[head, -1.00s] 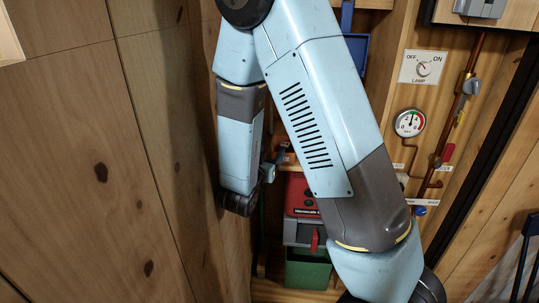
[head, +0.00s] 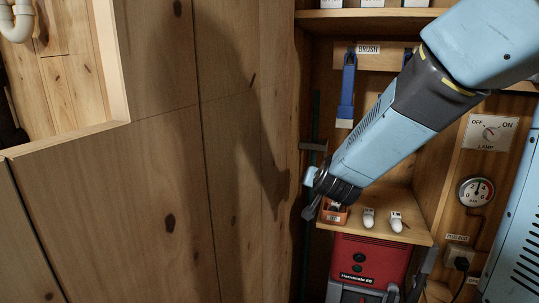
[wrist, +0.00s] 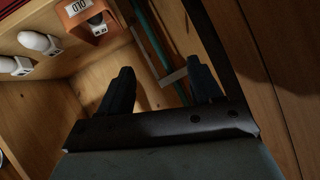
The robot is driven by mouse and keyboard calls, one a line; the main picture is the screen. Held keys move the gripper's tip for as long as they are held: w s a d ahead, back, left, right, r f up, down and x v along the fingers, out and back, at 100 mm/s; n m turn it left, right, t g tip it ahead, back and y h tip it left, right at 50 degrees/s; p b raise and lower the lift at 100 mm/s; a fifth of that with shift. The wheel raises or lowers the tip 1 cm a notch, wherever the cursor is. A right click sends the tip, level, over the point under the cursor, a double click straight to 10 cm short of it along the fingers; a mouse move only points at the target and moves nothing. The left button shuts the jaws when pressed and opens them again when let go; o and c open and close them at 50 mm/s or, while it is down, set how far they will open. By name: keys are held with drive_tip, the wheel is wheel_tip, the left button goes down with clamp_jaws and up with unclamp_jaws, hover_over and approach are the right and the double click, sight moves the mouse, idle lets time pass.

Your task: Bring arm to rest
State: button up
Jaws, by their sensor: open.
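My arm reaches down and left across the cabinet in the head view. My gripper (head: 312,202) is at its end, by the left end of a small wooden shelf, close to an orange box (head: 334,217). Whether they touch I cannot tell from the head view. In the wrist view my gripper (wrist: 160,84) has its two dark fingers apart with nothing between them.
Two white bulbs (head: 368,219) (head: 397,222) lie on the shelf (head: 415,233) above a red machine (head: 372,258). A blue brush (head: 347,88) hangs above. A lamp switch (head: 489,133) and gauge (head: 475,191) are at right. A plank wall (head: 160,200) fills the left.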

drive_tip(key=s+d+r+n+g, duration=0.1)
drive_tip(key=s+d+r+g, duration=0.1)
drive_tip(key=s, duration=0.6)
drive_tip(key=s+d+r+n+g, duration=0.1)
drive_tip(key=s+d+r+g, duration=0.1)
drive_tip(key=s, duration=0.7)
drive_tip(key=s+d+r+n+g, duration=0.2)
drive_tip(key=s+d+r, duration=0.2)
drive_tip(key=s, duration=0.5)
drive_tip(key=shift+d+g, duration=0.4)
drive_tip(key=shift+d, duration=0.7)
drive_tip(key=shift+r, duration=0.1)
